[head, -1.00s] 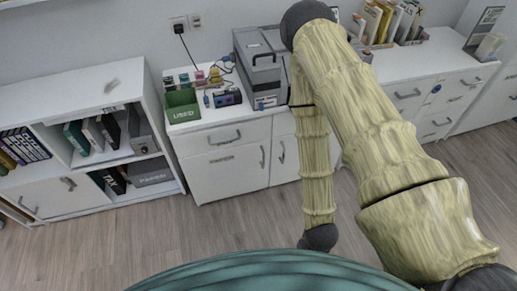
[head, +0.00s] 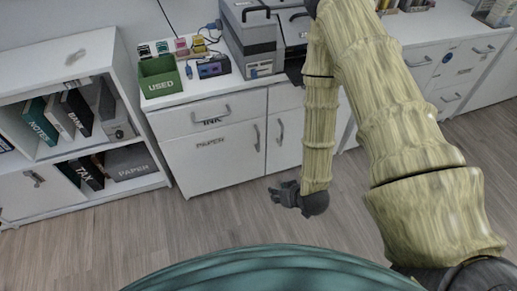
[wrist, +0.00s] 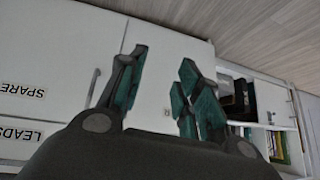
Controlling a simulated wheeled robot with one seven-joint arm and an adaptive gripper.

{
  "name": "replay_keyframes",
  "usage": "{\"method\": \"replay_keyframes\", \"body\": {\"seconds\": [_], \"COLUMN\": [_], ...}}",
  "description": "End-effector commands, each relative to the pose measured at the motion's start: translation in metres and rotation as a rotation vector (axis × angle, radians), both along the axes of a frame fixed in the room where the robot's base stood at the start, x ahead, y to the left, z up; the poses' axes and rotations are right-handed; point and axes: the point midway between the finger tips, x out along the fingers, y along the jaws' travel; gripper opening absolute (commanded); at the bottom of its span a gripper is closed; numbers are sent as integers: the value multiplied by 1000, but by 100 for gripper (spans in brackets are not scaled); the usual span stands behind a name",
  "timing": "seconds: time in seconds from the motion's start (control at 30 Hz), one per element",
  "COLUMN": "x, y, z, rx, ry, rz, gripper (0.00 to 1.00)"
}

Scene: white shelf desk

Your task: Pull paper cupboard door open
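The paper cupboard door (head: 205,163) is a white panel labelled PAPER, below the INK drawer, and it looks closed. Its upright grey bar handle (head: 257,137) is near the door's right edge. My gripper (head: 275,192) is dark and hangs at the end of my arm, low in front of the cupboards and apart from the door. In the wrist view my gripper (wrist: 160,88) has its teal-padded fingers spread, with nothing between them. White cupboard fronts lie beyond the fingers. A handle (wrist: 94,88) shows left of the left finger; which door it belongs to I cannot tell.
A neighbouring door's handle (head: 279,132) stands just right of the paper door's handle. An open white shelf (head: 75,55) with binders and a grey box (head: 130,162) also labelled PAPER stands at left. The wooden floor (head: 190,225) before the cupboards is clear.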

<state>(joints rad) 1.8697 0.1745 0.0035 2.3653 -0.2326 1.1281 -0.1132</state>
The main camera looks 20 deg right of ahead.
Motion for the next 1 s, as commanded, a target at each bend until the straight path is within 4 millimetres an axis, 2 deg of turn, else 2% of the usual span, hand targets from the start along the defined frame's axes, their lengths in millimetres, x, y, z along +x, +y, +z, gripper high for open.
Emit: {"method": "replay_keyframes", "body": {"seconds": [0.03,0.5,0.8,1.0], "x": [13,106,149,166], "y": [-1,-8,-19,-27], "z": [-17,-39,-42,-37], "rx": [6,47,65,73], "ry": [-43,-444,-699,-835], "rz": [4,40,48,48], "gripper": [34,34,34,34]}}
